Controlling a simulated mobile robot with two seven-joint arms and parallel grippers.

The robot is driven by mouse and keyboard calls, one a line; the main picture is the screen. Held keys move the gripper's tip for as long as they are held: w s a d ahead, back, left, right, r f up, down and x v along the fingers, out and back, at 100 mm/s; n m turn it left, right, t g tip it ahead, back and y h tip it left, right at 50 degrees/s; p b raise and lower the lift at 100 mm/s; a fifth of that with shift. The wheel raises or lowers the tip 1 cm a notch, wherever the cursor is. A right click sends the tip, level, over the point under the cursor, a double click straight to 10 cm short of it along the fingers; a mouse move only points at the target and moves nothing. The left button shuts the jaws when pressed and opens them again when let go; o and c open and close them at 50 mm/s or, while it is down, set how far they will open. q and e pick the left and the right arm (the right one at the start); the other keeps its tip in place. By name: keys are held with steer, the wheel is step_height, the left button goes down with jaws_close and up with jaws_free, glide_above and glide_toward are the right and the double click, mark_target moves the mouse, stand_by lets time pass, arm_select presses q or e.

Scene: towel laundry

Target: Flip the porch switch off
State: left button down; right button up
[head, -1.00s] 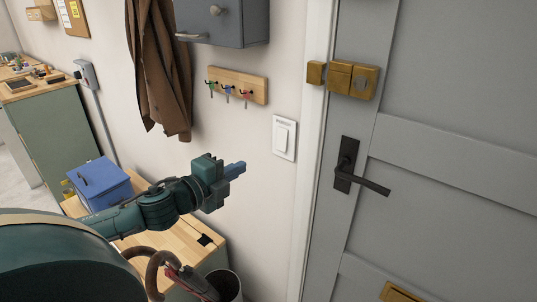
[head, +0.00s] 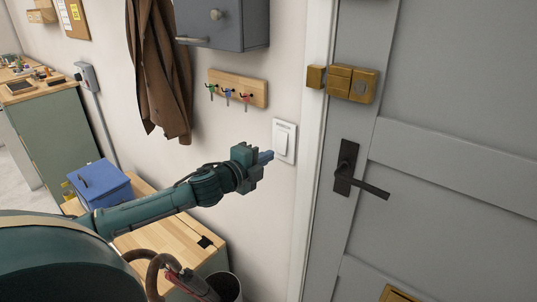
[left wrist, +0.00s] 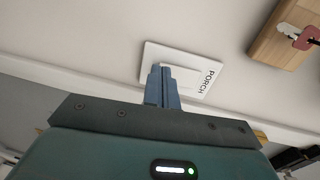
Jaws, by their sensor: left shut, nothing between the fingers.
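The porch switch (head: 284,141) is a white wall plate with a rocker, mounted between the key rack and the door frame. In the left wrist view, the plate (left wrist: 193,62) carries the word PORCH, and its rocker is partly hidden behind my fingers. My left gripper (head: 268,156) is shut and empty, its blue fingertips at the lower left of the plate in the head view. In the left wrist view, the fingertips (left wrist: 162,72) overlap the rocker; I cannot tell whether they touch it. My right gripper is not in view.
A grey door with a black lever handle (head: 362,182) and brass locks (head: 351,82) stands right of the switch. A wooden key rack (head: 238,88) hangs to the upper left. A blue box (head: 100,184) sits on the wooden bench below. A brown coat (head: 160,70) hangs further left.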

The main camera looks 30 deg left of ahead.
arm_select(q)
steer(key=shift+w+f, duration=0.1)
steer(key=shift+w, duration=0.6)
